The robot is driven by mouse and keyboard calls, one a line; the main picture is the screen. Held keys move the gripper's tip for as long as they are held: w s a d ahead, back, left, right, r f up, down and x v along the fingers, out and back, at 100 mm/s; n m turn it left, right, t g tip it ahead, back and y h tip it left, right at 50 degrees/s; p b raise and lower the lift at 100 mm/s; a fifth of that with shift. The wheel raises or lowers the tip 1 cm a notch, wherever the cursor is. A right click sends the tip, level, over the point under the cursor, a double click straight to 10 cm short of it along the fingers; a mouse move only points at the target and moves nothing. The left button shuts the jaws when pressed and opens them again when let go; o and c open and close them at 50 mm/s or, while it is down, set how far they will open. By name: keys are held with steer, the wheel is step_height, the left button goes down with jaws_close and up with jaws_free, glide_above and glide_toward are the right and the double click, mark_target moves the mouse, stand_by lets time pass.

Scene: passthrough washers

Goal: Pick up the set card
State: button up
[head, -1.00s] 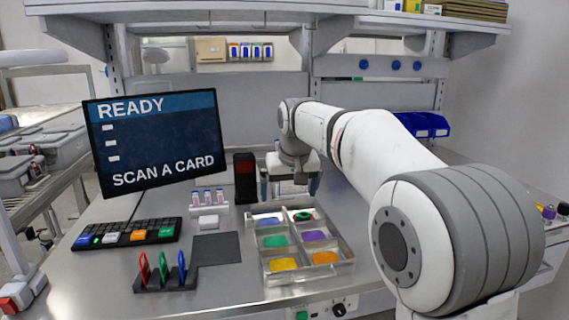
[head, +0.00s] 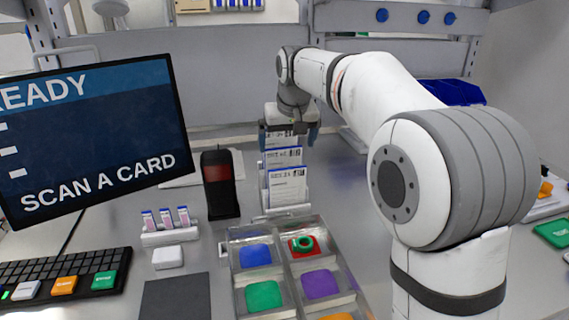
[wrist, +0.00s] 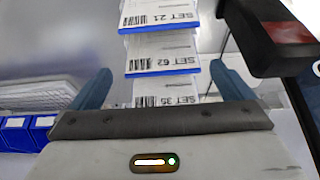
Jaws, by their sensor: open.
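Set cards stand upright in a rack, one behind another. The front card (head: 287,186), the middle card (head: 283,158) and part of the rear card show in the head view. In the wrist view they are upside down: SET 21 (wrist: 160,17), SET 62 (wrist: 160,52) and SET 35 (wrist: 165,88), closest to my gripper. My gripper (head: 288,136) is open above the rear of the row. In the wrist view its fingers (wrist: 160,76) are spread to either side of the SET 35 card, with nothing held.
A black scanner (head: 220,183) with a red window stands left of the cards, close to one finger in the wrist view. A compartment tray (head: 270,275) lies in front. The monitor (head: 95,130) and keyboard (head: 65,272) are at left.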

mark_target(284, 156)
steer(key=x, duration=0.7)
steer(key=shift+w+a, duration=0.25)
steer(key=shift+w, duration=0.05)
steer(key=shift+s, duration=0.1)
steer(key=c, duration=0.6)
steer(key=shift+r, duration=0.1)
steer(key=shift+c, duration=0.2)
